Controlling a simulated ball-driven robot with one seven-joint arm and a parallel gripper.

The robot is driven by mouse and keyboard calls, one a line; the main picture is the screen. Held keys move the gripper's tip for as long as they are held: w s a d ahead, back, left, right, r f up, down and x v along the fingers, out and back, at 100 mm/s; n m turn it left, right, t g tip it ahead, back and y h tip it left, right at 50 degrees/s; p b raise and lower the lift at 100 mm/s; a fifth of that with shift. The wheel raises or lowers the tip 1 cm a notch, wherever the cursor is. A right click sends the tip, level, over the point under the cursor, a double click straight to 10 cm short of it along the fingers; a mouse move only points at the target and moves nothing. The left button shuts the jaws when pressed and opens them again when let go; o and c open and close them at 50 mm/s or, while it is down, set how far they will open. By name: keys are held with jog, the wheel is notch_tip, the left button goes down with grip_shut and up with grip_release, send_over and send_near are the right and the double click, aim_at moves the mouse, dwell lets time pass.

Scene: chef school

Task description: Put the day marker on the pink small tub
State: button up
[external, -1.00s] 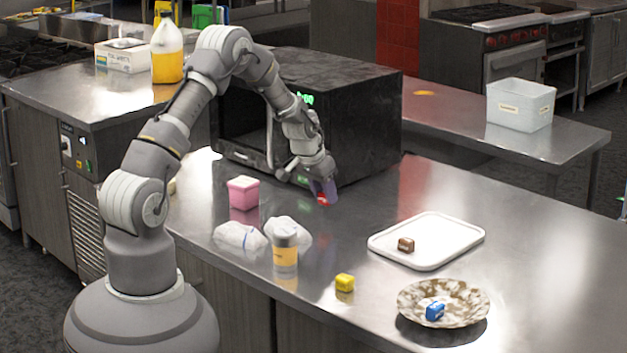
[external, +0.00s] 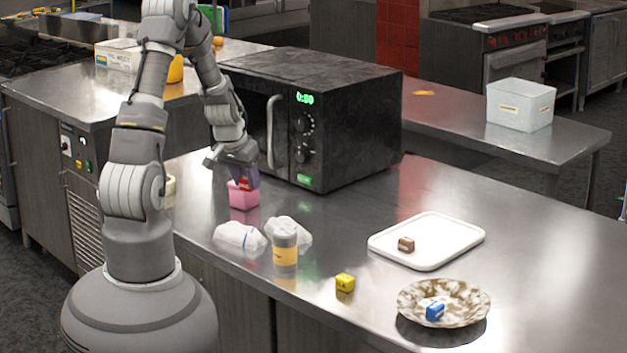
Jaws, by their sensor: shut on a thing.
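The pink small tub (external: 244,198) stands on the steel counter in front of the microwave. My gripper (external: 245,178) is directly over the tub, pointing down, and is shut on a small red block (external: 243,184), which looks like the day marker. The red block is at the top of the tub; I cannot tell whether it touches the lid. The fingers and the block hide much of the tub's top.
The black microwave (external: 330,120) stands right behind the tub. Two white bags (external: 240,238) and a yellow-labelled jar (external: 285,252) are in front. A yellow block (external: 345,282), a white tray (external: 445,252) with a brown block and a patterned plate (external: 470,298) with a blue block are to the right.

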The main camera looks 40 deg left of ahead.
jog(key=s+a+r+n, duration=0.2)
jog(key=s+a, duration=0.2)
jog(key=s, duration=0.2)
jog(key=b, duration=0.1)
send_over(244, 194)
jog(key=w+a, duration=0.2)
jog(key=a, duration=0.1)
jog(key=shift+d+f+y, duration=0.1)
jog(key=shift+f+y, duration=0.3)
jog(key=shift+f, duration=0.3)
jog(key=shift+f+b, duration=0.7)
jog(key=shift+f, duration=1.05)
jog(key=shift+f, duration=0.15)
jog(key=o, duration=1)
